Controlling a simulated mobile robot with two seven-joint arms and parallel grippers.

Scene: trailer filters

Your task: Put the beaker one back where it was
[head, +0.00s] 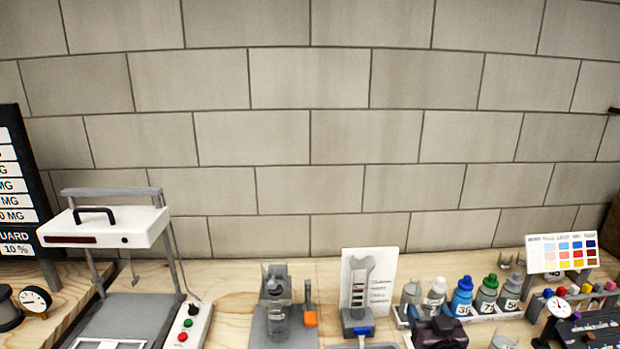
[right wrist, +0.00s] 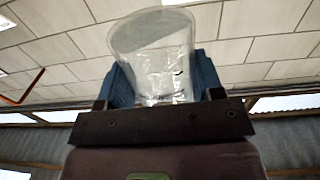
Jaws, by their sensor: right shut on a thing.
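The beaker (right wrist: 153,65) is a clear, transparent cup. In the right wrist view it sits between the two blue fingers of my right gripper (right wrist: 160,85), which is shut on it. In the head view the dark purple body of my right gripper (head: 440,332) shows at the bottom edge, in front of the row of bottles. I cannot make out the held beaker clearly there. A clear glass vessel (head: 503,342) shows at the bottom edge, right of the gripper, partly cut off. My left gripper is not in view.
Numbered bottles with coloured caps (head: 462,297) stand in a white rack behind my right gripper. A colour chart (head: 562,253) and dial gauge (head: 548,296) are at right. Grey devices (head: 357,290) stand mid-bench. A white-topped frame (head: 110,225) stands left. Some bare wood (head: 225,280) shows.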

